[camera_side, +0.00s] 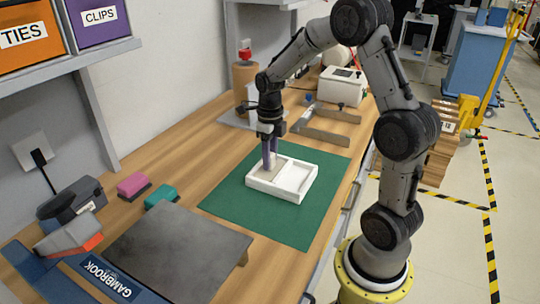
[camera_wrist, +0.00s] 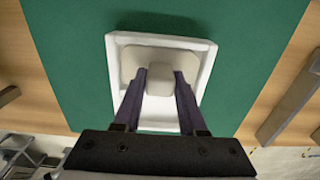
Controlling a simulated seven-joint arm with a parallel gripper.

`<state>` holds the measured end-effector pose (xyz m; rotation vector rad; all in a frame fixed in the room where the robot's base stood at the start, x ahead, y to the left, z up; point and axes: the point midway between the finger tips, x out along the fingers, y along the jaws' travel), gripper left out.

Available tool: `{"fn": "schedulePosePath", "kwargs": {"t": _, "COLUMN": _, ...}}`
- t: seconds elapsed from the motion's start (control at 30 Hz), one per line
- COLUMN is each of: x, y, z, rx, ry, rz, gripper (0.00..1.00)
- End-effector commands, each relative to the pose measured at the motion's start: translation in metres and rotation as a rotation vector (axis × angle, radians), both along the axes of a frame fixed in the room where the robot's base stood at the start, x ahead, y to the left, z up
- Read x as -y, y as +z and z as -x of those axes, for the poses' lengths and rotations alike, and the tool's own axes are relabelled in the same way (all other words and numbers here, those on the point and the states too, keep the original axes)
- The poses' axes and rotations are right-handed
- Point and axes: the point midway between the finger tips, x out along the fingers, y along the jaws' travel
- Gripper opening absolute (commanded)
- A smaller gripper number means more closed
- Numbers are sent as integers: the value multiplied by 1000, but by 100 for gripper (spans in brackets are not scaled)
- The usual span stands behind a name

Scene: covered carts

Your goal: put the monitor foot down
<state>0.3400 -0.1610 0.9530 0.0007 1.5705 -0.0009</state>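The monitor foot (camera_wrist: 131,65) is a beige rounded plate with a squarish block standing up from its middle. It is at the white tray (camera_side: 310,180), over its left part in the side view. The tray also shows in the wrist view (camera_wrist: 207,62). My gripper (camera_wrist: 160,76) points down, its two purple fingers on either side of the block and seemingly shut on it. In the side view, my gripper (camera_side: 269,162) reaches down into the tray's left part. I cannot tell whether the foot touches the tray floor. The gripper body hides the near part in the wrist view.
The tray lies on a green mat (camera_side: 235,196) on a wooden bench. A dark metal plate (camera_side: 180,250), a pink block (camera_side: 133,185) and a teal block (camera_side: 161,196) are nearer. Grey brackets (camera_side: 325,125) and a white box (camera_side: 342,87) stand beyond. The mat around the tray is clear.

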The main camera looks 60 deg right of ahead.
Motion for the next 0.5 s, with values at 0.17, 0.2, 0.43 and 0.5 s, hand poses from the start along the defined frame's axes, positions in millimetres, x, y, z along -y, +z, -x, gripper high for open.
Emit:
{"fn": "schedulePosePath", "kwargs": {"t": 0.17, "x": 0, "y": 0, "z": 0, "rx": 0, "ry": 0, "rz": 0, "gripper": 70}}
{"fn": "schedulePosePath", "kwargs": {"t": 0.2, "x": 0, "y": 0, "z": 0, "rx": 0, "ry": 0, "rz": 0, "gripper": 70}}
{"fn": "schedulePosePath", "kwargs": {"t": 0.43, "x": 0, "y": 1, "z": 0, "rx": 0, "ry": 0, "rz": 0, "gripper": 70}}
{"fn": "schedulePosePath", "kwargs": {"t": 0.5, "x": 0, "y": 4, "z": 0, "rx": 2, "ry": 0, "rz": 1, "gripper": 70}}
